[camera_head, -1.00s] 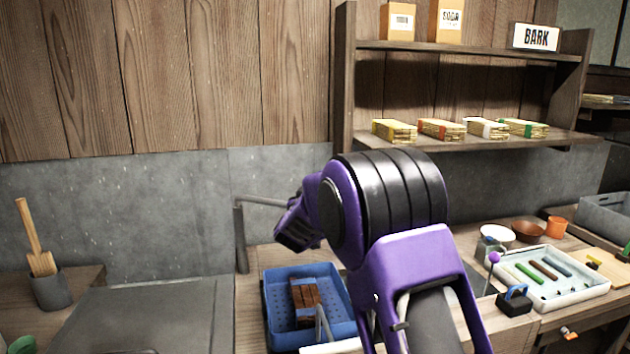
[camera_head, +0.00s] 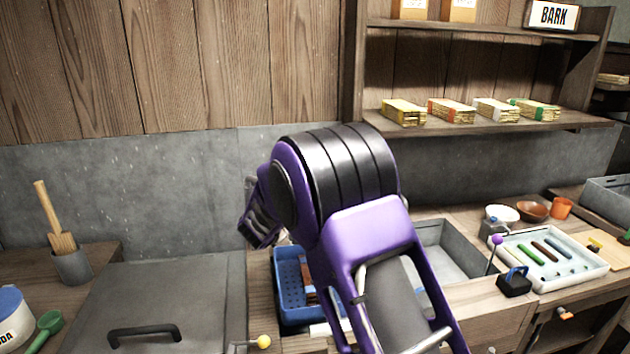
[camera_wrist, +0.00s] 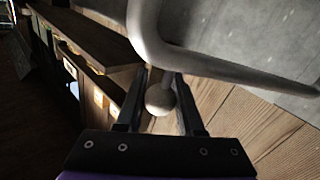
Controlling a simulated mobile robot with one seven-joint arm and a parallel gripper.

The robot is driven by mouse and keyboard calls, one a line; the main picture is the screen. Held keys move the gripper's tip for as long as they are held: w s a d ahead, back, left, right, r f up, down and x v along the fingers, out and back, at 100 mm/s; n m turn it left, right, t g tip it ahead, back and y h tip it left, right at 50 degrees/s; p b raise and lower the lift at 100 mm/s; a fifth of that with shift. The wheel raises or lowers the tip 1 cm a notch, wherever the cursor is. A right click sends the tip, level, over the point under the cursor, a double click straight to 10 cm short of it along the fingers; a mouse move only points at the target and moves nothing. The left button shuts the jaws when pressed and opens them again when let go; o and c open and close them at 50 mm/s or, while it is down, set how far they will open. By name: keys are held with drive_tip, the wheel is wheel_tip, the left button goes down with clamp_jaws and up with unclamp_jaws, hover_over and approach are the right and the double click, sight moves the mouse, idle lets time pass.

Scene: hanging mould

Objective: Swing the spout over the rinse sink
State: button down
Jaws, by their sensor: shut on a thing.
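The spout (camera_wrist: 225,65) is a grey bent pipe that crosses the top of the wrist view, with a round knob (camera_wrist: 158,101) hanging below it. My gripper (camera_wrist: 160,90) has its two dark fingers on either side of the knob and is shut on it. In the head view my gripper (camera_head: 258,222) is at the left end of my purple arm, by the grey wall. The spout is hidden behind my arm there. A grey sunken sink (camera_head: 447,250) lies to the right of my arm; its near left part is covered by my arm.
A blue basket (camera_head: 290,275) with brown pieces stands partly behind my arm. A grey lid (camera_head: 165,300) with a dark handle is at left. A white tray of coloured sticks (camera_head: 565,285) is at right. A shelf (camera_head: 490,125) juts from the wall above the counter.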

drive_tip(key=c, duration=0.5)
unclamp_jaws()
drive_tip(key=shift+c, duration=0.2)
drive_tip(key=v, duration=1.7)
drive_tip(key=shift+s, duration=0.2)
drive_tip(key=shift+a+f, duration=0.1)
